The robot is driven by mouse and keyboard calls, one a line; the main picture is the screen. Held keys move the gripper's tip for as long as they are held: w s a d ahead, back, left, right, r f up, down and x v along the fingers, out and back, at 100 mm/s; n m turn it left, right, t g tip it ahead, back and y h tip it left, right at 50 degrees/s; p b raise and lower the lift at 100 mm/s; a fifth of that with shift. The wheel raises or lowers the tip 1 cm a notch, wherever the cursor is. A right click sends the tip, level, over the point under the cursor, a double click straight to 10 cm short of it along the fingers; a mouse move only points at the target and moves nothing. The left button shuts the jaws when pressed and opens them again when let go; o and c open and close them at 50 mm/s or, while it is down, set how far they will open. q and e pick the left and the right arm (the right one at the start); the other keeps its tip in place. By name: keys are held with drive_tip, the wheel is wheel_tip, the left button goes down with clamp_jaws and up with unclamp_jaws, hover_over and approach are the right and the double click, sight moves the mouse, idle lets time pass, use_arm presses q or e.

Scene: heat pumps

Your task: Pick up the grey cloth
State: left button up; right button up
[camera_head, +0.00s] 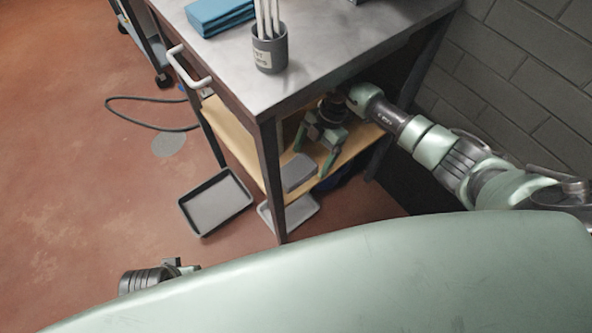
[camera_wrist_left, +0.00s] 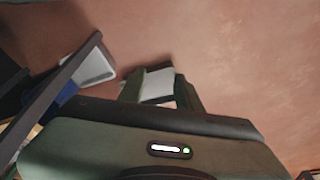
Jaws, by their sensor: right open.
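A grey folded cloth (camera_head: 298,172) lies on the wooden lower shelf of the metal table, near the shelf's front edge. My right gripper (camera_head: 312,163) reaches in under the tabletop, pointing down with its fingers apart. It is open and empty, just behind and to the right of the cloth; I cannot tell whether it touches it. My left gripper (camera_wrist_left: 160,90) is open in the left wrist view, its fingers apart above the floor. In the head view only part of my left wrist shows at the bottom left.
The metal table (camera_head: 330,45) has a front leg and a white handle (camera_head: 188,70). A cup of white rods (camera_head: 270,52) and a blue folded cloth (camera_head: 219,14) are on top. A grey tray (camera_head: 215,203) and a paler tray (camera_head: 291,213) lie on the floor; open floor is at left.

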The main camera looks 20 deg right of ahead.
sight(297, 169)
drive_tip(key=a, duration=0.1)
drive_tip(key=s+a, duration=0.1)
drive_tip(key=a, duration=0.2)
drive_tip(key=shift+s+a+f, duration=0.2)
drive_tip(key=shift+s+f, duration=0.1)
drive_tip(key=shift+s, duration=0.1)
drive_tip(key=shift+a+f, duration=0.1)
drive_tip(key=shift+f, duration=0.15)
drive_tip(key=c, duration=1.4)
use_arm(q)
drive_tip(key=shift+r, duration=0.75)
use_arm(e)
drive_tip(key=shift+c, duration=0.2)
